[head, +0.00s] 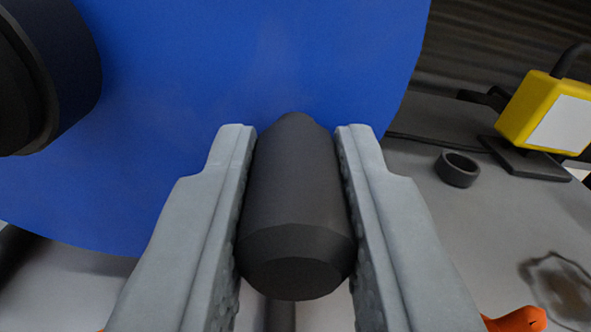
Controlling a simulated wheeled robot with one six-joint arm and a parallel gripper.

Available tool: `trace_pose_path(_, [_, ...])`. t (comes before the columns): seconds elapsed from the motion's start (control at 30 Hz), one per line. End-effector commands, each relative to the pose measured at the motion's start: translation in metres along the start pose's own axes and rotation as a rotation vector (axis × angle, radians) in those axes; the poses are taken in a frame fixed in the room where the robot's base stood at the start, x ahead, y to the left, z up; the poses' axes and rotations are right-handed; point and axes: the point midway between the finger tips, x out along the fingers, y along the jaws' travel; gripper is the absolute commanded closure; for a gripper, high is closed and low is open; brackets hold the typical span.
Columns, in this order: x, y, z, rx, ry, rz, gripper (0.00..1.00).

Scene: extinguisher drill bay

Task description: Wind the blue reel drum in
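The blue reel drum (250,60) fills the upper left and middle of the head view as a large flat disc face. A dark hub (60,65) sticks out from it at the left edge. A dark grey crank handle (297,210) stands out from the disc near its lower rim and points towards me. My gripper (297,135) has one grey finger on each side of the handle. Both fingers appear to press against it, so the gripper is shut on the handle. The handle's far end at the disc is partly in view.
A yellow box with a white face (548,112) stands on a dark base at the right, with a black cable on top. A small dark ring (457,169) lies on the grey surface (430,215). A dark stain and an orange object (518,320) are at lower right.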

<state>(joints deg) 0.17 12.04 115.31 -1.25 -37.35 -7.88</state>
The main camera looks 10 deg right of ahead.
Motion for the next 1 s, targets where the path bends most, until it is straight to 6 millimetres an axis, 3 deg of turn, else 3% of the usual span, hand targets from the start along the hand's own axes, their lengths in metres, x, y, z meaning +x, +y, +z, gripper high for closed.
trace_pose_path(0.1, [0.000,0.000,0.000,0.000,0.000,0.000,1.00])
trace_pose_path(0.53, [0.000,-0.003,0.006,0.068,0.000,0.000,1.00])
trace_pose_path(1.0, [0.000,-0.024,0.034,0.450,-0.002,-0.001,1.00])
